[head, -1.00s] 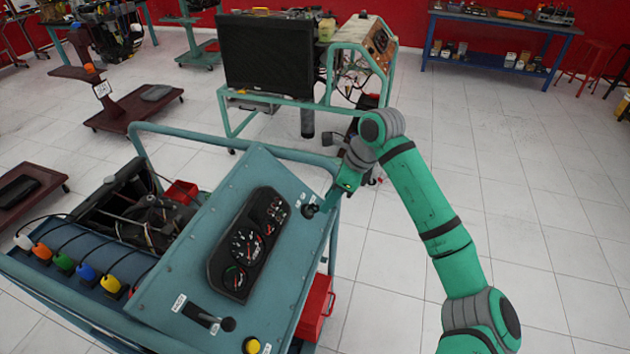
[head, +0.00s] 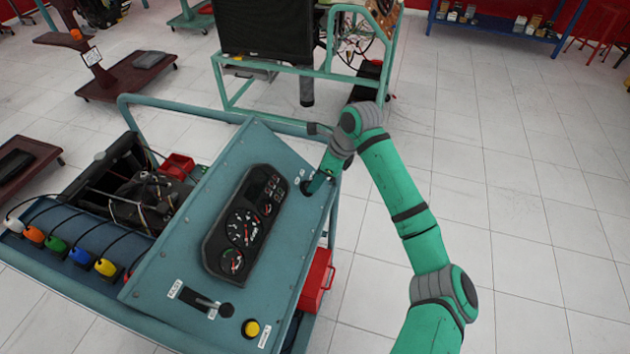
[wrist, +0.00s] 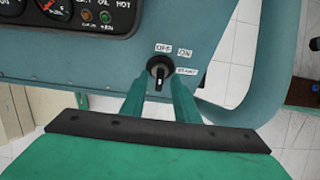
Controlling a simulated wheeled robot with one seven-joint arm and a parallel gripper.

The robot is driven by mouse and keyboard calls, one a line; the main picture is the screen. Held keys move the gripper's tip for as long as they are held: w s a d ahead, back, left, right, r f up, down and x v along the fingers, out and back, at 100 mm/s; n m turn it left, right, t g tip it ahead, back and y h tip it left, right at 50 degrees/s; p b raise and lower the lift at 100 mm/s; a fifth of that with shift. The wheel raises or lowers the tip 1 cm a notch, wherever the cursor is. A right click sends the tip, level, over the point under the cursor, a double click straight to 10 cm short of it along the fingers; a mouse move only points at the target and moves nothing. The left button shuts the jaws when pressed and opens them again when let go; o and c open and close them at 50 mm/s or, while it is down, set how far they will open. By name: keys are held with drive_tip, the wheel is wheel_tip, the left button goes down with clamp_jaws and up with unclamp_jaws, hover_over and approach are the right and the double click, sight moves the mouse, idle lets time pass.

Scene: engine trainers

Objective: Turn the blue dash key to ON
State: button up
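The dash key (wrist: 158,70) is a dark round switch with a pale grip, on the blue dash panel (wrist: 110,50). OFF, ON and START labels stand around its upper and right sides. Its grip stands about upright in the wrist view, not clearly aimed at a label. My gripper (wrist: 160,80) has its two green fingers apart, one on each side of the key. I cannot see clear contact. In the head view my gripper (head: 313,186) is at the panel's upper right corner and mostly hides the key.
A gauge cluster (head: 245,225) lies left of the key. A lever (head: 212,306) and a yellow button (head: 251,328) are lower on the panel. A tubular frame rail (wrist: 245,112) curves close to the right of my fingers. A red box (head: 316,280) sits below.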

drive_tip(key=shift+w+a+f, duration=0.1)
drive_tip(key=shift+a+f, duration=0.2)
drive_tip(key=shift+f, duration=0.3)
clamp_jaws()
drive_tip(key=shift+m, duration=0.3)
drive_tip(key=m, duration=0.1)
drive_tip(key=m+g, duration=0.1)
drive_tip(key=shift+w+d+f+m+y, duration=0.1)
drive_tip(key=shift+w+d+m+y, duration=0.05)
drive_tip(key=shift+m+y, duration=0.15)
drive_tip(key=shift+f+m+g+y, duration=0.1)
drive_tip(key=shift+m+g+y, duration=0.25)
drive_tip(key=shift+m, duration=0.8)
drive_tip(key=shift+m+g+y, duration=0.25)
drive_tip(key=shift+m+g, duration=0.1)
drive_tip(key=shift+m, duration=0.8)
unclamp_jaws()
